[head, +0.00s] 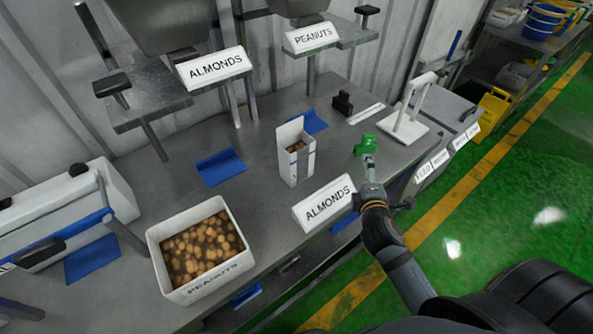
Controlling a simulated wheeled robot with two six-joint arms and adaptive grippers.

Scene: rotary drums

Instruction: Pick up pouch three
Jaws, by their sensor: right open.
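No pouch marked three can be made out. A tall white open-topped pack (299,168) with brown contents stands upright on the metal bench; whether it is a pouch or a carton, I cannot tell. My right gripper (364,145), with green fingers, is open over the right part of the bench. It is to the right of the white pack and apart from it, with nothing seen between its fingers. My left gripper is not in view.
A white bin (168,256) labelled peanuts, full of nuts, stands at the front. An almonds sign (325,203) stands near the bench edge. A white stand (403,125) is behind my right gripper. Blue pieces (221,167) lie on the bench. A sealer-like machine (60,215) is at left.

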